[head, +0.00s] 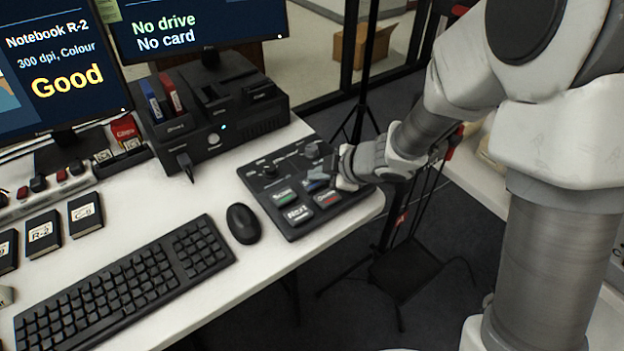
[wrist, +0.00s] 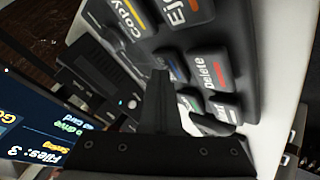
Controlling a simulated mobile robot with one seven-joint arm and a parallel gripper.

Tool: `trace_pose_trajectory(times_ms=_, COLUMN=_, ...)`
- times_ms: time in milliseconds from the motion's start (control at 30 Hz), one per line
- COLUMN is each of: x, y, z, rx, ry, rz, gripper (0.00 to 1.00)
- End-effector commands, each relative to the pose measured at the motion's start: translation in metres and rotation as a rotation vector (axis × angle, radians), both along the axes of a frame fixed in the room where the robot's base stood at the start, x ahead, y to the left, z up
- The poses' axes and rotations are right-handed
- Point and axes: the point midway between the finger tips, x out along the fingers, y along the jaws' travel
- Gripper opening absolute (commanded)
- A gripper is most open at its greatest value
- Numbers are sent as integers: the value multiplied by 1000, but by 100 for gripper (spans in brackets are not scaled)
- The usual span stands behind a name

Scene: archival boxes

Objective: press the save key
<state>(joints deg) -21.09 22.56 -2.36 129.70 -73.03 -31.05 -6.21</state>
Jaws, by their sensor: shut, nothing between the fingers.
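The black control panel (head: 262,178) lies at the right end of the white desk, with several labelled keys. A key with a blue stripe (wrist: 174,66) is partly hidden behind my fingertips in the wrist view; its label cannot be read, so I cannot confirm it is the save key. The Delete key (wrist: 211,70) is beside it, and a green-striped key (wrist: 190,103) is on its other side. My gripper (wrist: 160,76) is shut and empty, its tips over or close to the blue-striped key. In the head view my gripper (head: 320,178) reaches the panel from the right. Contact cannot be told.
The Copy key (wrist: 127,18) and Eject key (wrist: 190,10) are farther along the panel. A mouse (head: 243,223) and keyboard (head: 125,285) lie left of it. A black dock (head: 215,115) stands behind. The left monitor (head: 60,60) reads "Good"; the other reads "No drive, No card".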

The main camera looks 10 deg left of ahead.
Motion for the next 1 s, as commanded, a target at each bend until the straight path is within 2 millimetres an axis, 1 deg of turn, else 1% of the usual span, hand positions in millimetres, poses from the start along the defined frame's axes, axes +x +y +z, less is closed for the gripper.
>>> trace_pose_trajectory(times_ms=267, x=0, y=-1, z=1, rx=-2, ry=2, rz=-1, gripper=0)
trace_pose_trajectory(times_ms=600, x=0, y=-1, z=17, rx=-2, ry=2, rz=-1, gripper=0)
trace_pose_trajectory(times_ms=1000, x=0, y=-1, z=19, rx=-1, ry=1, rz=0, gripper=0)
